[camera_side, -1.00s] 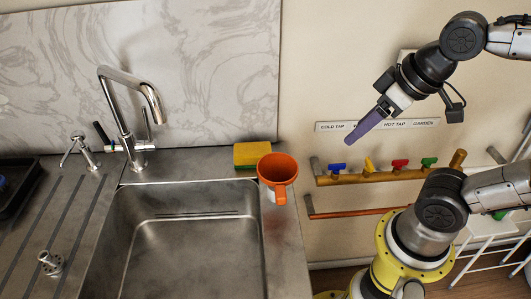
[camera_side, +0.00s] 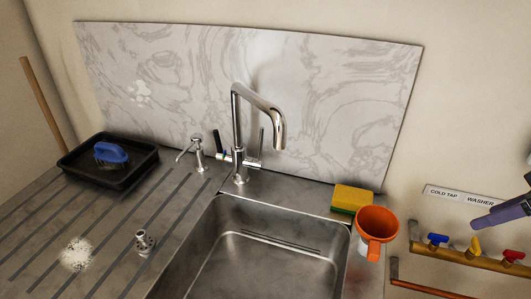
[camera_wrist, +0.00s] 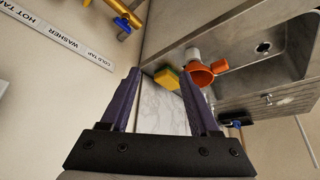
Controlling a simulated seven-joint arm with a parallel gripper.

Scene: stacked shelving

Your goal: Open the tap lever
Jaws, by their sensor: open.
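The chrome sink tap (camera_side: 240,135) stands behind the basin, with a slim upright lever (camera_side: 261,143) beside its spout and a black-ended handle (camera_side: 217,142) to its left. On the right wall, a brass pipe (camera_side: 460,256) carries small levers: blue (camera_side: 437,239), yellow (camera_side: 475,246) and red (camera_side: 513,254). In the wrist view my gripper (camera_wrist: 165,72) is open and empty. The pipe (camera_wrist: 124,12) and blue lever (camera_wrist: 124,35) show at upper left there.
A wall label (camera_side: 460,196) is above the pipe. A black tray (camera_side: 108,162) holding a blue brush is far left. A lower copper pipe (camera_side: 430,290) runs below.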

